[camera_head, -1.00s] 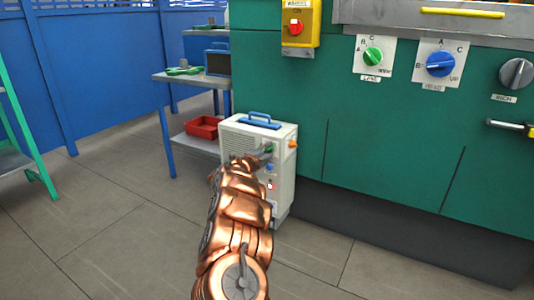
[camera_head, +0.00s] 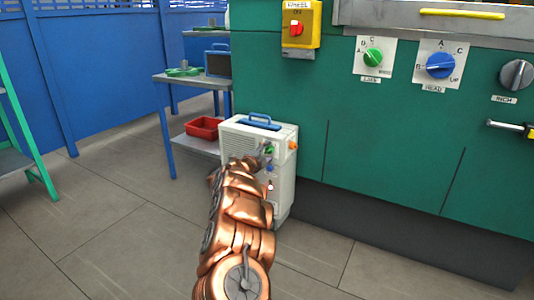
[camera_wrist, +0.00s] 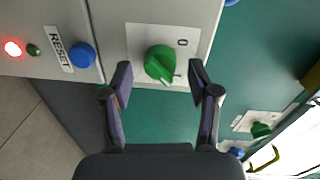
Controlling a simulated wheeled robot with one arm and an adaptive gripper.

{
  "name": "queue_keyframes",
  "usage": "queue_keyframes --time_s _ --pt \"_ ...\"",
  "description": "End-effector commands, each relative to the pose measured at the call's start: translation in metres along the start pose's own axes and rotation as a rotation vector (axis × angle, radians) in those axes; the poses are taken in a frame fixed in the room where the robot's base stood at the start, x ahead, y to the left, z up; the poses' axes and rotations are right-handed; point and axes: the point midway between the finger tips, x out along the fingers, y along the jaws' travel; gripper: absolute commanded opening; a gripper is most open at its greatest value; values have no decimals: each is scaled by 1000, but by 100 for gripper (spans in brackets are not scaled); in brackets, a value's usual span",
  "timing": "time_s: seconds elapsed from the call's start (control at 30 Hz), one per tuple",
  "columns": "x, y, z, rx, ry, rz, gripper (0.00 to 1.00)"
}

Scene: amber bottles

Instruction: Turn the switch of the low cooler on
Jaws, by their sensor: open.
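The low cooler is a cream box (camera_head: 241,131) with a blue handle on top, standing on the floor against the green cabinet. In the wrist view its panel (camera_wrist: 210,20) carries a green rotary switch (camera_wrist: 159,63) on a white plate marked "0". The knob's white pointer mark is toward the lower right; other plate markings are hidden or unclear. My gripper (camera_wrist: 160,76) is open, its two fingertips on either side of the green switch, contact not clear. In the head view my copper arm hides part of the cooler's front and most of the gripper.
A blue button (camera_wrist: 82,55) marked RESET and a lit red lamp (camera_wrist: 13,48) are beside the switch. The green cabinet (camera_head: 285,100) carries other knobs and a yellow switch box (camera_head: 301,24). A table with a red tray (camera_head: 203,128) stands behind left.

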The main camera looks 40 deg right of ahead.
Motion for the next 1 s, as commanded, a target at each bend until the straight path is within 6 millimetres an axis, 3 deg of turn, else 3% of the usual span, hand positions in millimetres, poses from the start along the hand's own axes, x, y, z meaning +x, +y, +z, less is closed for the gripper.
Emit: queue_keyframes --time_s 1.0 --pt "-108 0 1 1 -2 -1 61"
